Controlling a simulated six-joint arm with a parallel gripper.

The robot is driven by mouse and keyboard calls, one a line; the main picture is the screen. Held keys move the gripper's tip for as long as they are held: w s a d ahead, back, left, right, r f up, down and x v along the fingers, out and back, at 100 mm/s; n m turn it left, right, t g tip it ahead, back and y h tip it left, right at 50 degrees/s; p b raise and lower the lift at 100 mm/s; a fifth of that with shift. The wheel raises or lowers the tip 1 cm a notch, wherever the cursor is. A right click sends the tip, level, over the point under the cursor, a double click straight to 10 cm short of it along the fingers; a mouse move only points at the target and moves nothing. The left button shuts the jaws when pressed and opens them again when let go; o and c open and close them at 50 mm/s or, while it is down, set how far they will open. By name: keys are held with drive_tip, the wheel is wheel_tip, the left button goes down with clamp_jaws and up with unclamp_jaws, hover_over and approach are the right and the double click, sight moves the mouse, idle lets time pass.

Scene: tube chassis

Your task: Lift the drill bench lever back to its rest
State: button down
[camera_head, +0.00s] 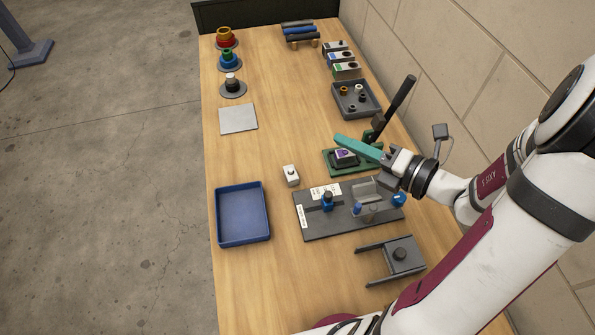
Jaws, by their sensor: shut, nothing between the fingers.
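The drill bench looks to be the green-based fixture (333,170) near the right side of the table. A small block with a purple top (345,155) sits on it. A black lever (400,95) rises from a dark pivot behind the fixture and tilts up and to the right. My gripper (340,140) has teal fingers, shut and empty, reaching left over the fixture, in front of the lever's lower end. The fingers hide part of the green base. I cannot tell whether they touch the block or the lever mount.
A grey plate fixture (320,228) with blue knobs lies in front, beside a white block (290,176) and a blue tray (217,216). The wall runs close on the right. The table's middle is clear.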

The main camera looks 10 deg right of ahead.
drive_tip(key=s+a+r+n+g+y, duration=0.1)
drive_tip(key=s+a+n+g, duration=0.1)
drive_tip(key=a+n+g, duration=0.3)
drive_tip(key=s+a+n+g+y, duration=0.1)
drive_tip(key=s+a+n+g, duration=0.15)
drive_tip(key=a+n, duration=0.35)
drive_tip(key=s+a+n+g+h, duration=0.3)
drive_tip(key=s+a+n+g, duration=0.25)
drive_tip(key=s+n, duration=0.6)
drive_tip(key=s+d+n+h, duration=0.4)
drive_tip(key=n+h, duration=0.2)
drive_tip(key=n, duration=0.8)
drive_tip(key=shift+s+d+f, duration=0.2)
drive_tip(key=shift+d+f, duration=0.1)
drive_tip(key=shift+d, duration=0.1)
drive_tip(key=c, duration=1.5)
unclamp_jaws()
drive_tip(key=shift+c, duration=0.2)
